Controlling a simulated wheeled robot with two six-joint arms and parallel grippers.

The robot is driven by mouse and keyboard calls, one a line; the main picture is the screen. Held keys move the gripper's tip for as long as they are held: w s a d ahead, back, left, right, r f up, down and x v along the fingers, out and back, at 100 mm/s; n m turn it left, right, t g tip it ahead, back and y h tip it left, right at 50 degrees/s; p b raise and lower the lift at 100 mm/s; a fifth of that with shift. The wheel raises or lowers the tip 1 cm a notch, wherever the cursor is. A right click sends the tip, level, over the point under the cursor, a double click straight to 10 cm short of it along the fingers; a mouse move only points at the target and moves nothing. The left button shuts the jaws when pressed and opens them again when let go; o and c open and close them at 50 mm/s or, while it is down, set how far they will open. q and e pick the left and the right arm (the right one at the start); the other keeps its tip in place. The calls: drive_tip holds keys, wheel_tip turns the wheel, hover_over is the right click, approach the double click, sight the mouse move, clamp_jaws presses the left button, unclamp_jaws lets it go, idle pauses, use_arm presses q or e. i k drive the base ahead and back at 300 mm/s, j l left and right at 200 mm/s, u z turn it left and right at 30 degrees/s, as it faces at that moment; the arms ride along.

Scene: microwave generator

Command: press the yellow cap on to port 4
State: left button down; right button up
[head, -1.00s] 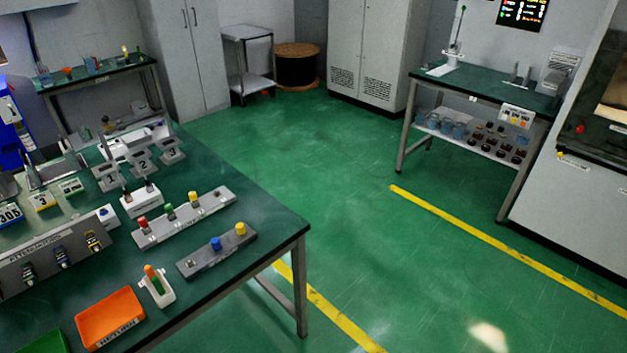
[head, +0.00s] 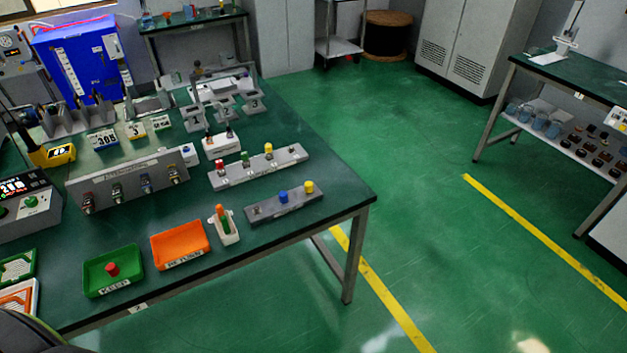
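Two yellow caps show in the head view. One yellow cap (head: 308,187) sits at the right end of a dark grey rail (head: 262,210), beside a blue cap (head: 283,197). The other yellow cap (head: 268,149) is on a light grey rail (head: 235,176) behind it, in a row with a red cap (head: 220,168) and a green cap (head: 245,157). The light rail's right end (head: 292,151) bears no coloured cap. The port numbers are too small to read, so I cannot tell which is port 4. Neither gripper is in view.
The rails stand on a green-topped table (head: 335,200) near its right edge. In front are a green tray (head: 95,284) with a red cap (head: 112,268), an orange tray (head: 180,243) and a white holder (head: 228,233). Open floor lies to the right.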

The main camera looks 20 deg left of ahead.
sight(308, 185)
drive_tip(key=i+j+u, duration=0.2)
drive_tip(key=i, duration=0.25)
drive_tip(key=i+j+u, duration=0.2)
drive_tip(key=i+j, duration=0.15)
drive_tip(key=i+j+u, duration=0.2)
drive_tip(key=i, duration=0.4)
